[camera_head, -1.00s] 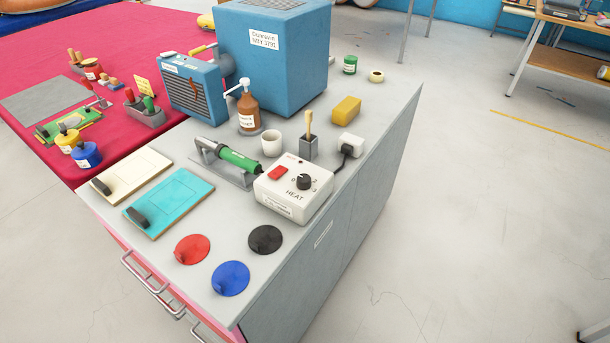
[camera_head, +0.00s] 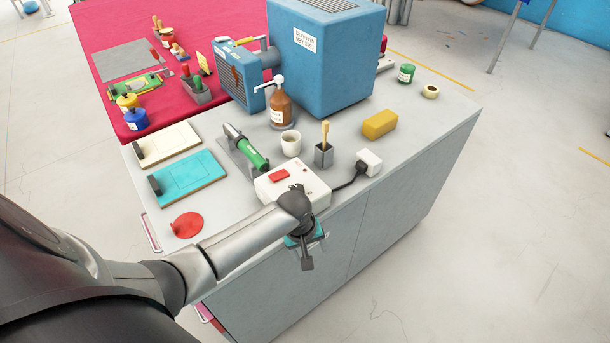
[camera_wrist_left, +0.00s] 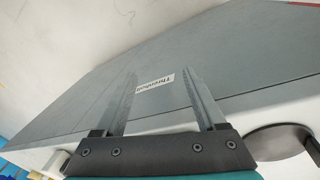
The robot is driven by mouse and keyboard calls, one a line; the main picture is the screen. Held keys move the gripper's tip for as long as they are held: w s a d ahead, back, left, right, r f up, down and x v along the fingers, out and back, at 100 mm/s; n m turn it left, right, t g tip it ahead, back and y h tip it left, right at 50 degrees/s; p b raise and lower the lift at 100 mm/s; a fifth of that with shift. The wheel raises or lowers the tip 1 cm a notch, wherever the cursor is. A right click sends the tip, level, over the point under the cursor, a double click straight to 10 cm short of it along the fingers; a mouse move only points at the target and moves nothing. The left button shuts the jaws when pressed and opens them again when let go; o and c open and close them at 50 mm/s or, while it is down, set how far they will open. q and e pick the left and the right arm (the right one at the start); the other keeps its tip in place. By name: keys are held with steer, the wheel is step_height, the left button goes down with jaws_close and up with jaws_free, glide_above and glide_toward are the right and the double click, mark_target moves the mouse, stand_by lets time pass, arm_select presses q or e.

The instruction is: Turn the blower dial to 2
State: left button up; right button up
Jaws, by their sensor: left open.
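The white control box (camera_head: 315,185) with a red switch (camera_head: 279,174) sits near the bench top's front edge. Its black dial is hidden behind my left wrist. My left gripper (camera_head: 306,262) hangs in front of the bench's grey side, just past the box, pointing downward. In the left wrist view its two fingers (camera_wrist_left: 160,72) are spread with nothing between them; the grey cabinet face and a small white label (camera_wrist_left: 168,81) lie beyond. My right gripper is not in view.
A green-handled tool (camera_head: 245,150) rests on a stand left of the box. A brush pot (camera_head: 323,155), white cup (camera_head: 291,143), pump bottle (camera_head: 281,107) and plug (camera_head: 369,162) stand behind. A blue machine (camera_head: 330,65) is farther back. A red disc (camera_head: 187,225) lies at the left.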

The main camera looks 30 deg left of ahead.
mark_target(297, 188)
arm_select(q)
steer(key=w+a+r+n+g+p, duration=0.1)
steer(key=w+a+r+n, duration=0.2)
steer(key=r, duration=0.6)
steer(key=w+a+r+n+y+p, duration=0.1)
steer(key=w+a+r+n, duration=0.1)
steer(key=r+n, duration=0.6)
steer(key=w+a+r+n+g+p, duration=0.1)
steer(key=w+a+r+n, duration=0.15)
steer(key=r, duration=0.85)
step_height(297, 188, down, 15)
steer(key=b, duration=0.3)
steer(key=shift+s+a, duration=0.1)
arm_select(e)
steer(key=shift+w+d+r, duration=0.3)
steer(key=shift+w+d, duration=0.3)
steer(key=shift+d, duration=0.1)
arm_select(q)
steer(key=shift+c, duration=0.4)
jaws_close()
